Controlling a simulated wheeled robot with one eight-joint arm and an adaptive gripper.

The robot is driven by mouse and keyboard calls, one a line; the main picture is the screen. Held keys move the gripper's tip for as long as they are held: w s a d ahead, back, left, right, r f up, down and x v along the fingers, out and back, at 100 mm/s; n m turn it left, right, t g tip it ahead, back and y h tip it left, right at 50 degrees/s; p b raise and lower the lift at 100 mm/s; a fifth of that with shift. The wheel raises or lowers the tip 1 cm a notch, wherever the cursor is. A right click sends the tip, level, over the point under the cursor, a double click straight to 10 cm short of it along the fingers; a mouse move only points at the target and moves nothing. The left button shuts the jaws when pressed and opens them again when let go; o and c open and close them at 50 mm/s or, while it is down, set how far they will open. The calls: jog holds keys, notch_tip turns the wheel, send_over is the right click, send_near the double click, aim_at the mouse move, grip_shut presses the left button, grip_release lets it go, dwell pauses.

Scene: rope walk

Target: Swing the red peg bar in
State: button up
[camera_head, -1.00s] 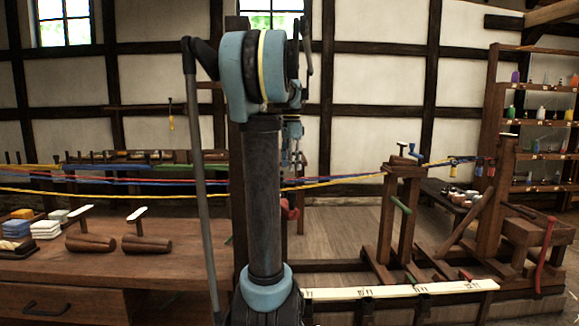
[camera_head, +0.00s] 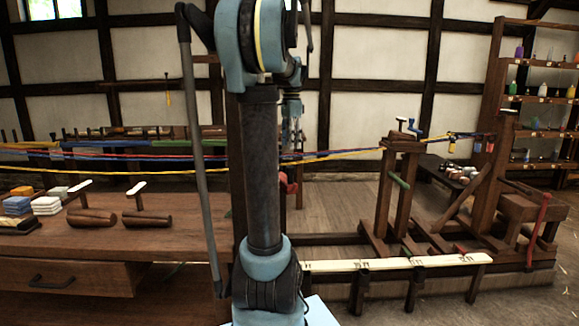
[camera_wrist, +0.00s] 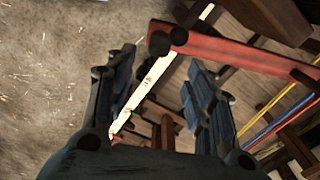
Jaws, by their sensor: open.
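The red peg bar (camera_wrist: 235,52) crosses the upper right of the wrist view at a slant. Dark round pegs stand at its left end. My gripper (camera_wrist: 160,98) is open and empty, with its two dark blue fingers set wide apart. The bar lies beyond the fingertips, and I see no contact. In the head view my gripper (camera_head: 291,108) is partly hidden behind my arm. A small red part (camera_head: 289,183) shows just below it; I cannot tell whether it belongs to the bar.
A pale marked rail (camera_head: 395,264) runs low to the right; it also crosses the wrist view (camera_wrist: 147,84). Coloured ropes (camera_head: 335,154) stretch across to a wooden post frame (camera_head: 402,185). A workbench (camera_head: 130,240) stands at left. Bare floor shows at lower right.

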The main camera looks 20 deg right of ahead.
notch_tip(320, 180, down, 9)
jog(key=shift+f, duration=0.2)
dwell(0.3)
grip_shut()
jog(key=shift+a, duration=0.1)
